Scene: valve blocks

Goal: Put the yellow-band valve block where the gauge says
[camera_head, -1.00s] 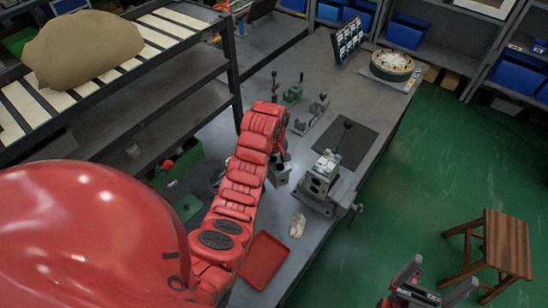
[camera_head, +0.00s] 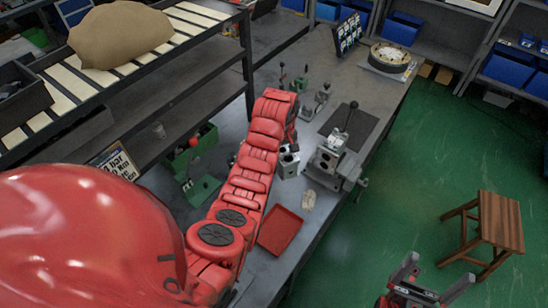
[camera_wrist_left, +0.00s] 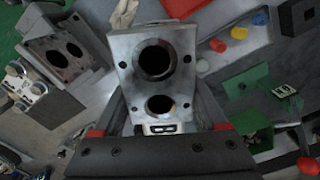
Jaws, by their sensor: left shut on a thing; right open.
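My left gripper (camera_wrist_left: 160,108) is shut on a grey metal valve block (camera_wrist_left: 165,72) with two round bores, one larger. No yellow band shows on its visible faces. In the head view this block (camera_head: 289,161) is partly hidden by my red left arm, just left of the lever fixture, and the jaws are hidden. I cannot tell whether it touches the bench. My right gripper (camera_head: 438,272) is open and empty over the green floor, right of the bench. A sign (camera_head: 115,162) with partly covered writing, including "bar", stands at left; I cannot make out a gauge reading.
The grey bench holds a lever fixture with a bored block (camera_head: 331,158), a red tray (camera_head: 279,231), a pale cloth-like item (camera_head: 309,199) and a green lever device (camera_head: 203,190). A round device (camera_head: 390,57) stands at the far end. A wooden stool (camera_head: 498,222) stands on the floor.

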